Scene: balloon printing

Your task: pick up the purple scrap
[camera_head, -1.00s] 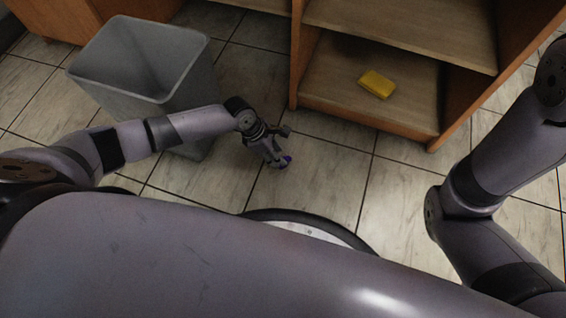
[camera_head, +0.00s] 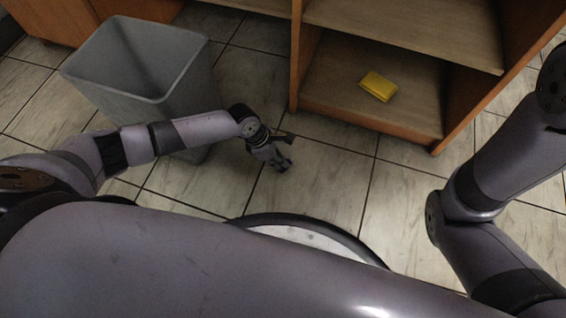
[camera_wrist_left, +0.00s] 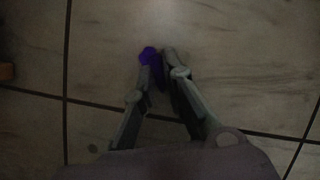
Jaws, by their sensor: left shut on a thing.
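The purple scrap (camera_wrist_left: 148,55) is a small dark purple piece, seen in the left wrist view between and just beyond my left fingertips. My left gripper (camera_head: 282,165) is low over the tiled floor, to the right of the grey bin. It also shows in the left wrist view (camera_wrist_left: 161,66), where its fingers are closed on the scrap. In the head view the scrap is hidden by the gripper. I cannot tell whether the scrap still touches the floor. My right gripper is out of view; only my right arm shows at the right.
A grey open bin (camera_head: 185,82) stands on the floor left of the left gripper. A wooden shelf unit (camera_head: 375,128) stands at the back right, with a yellow block (camera_head: 378,86) on its lower shelf. The tiled floor (camera_head: 325,180) right of the gripper is clear.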

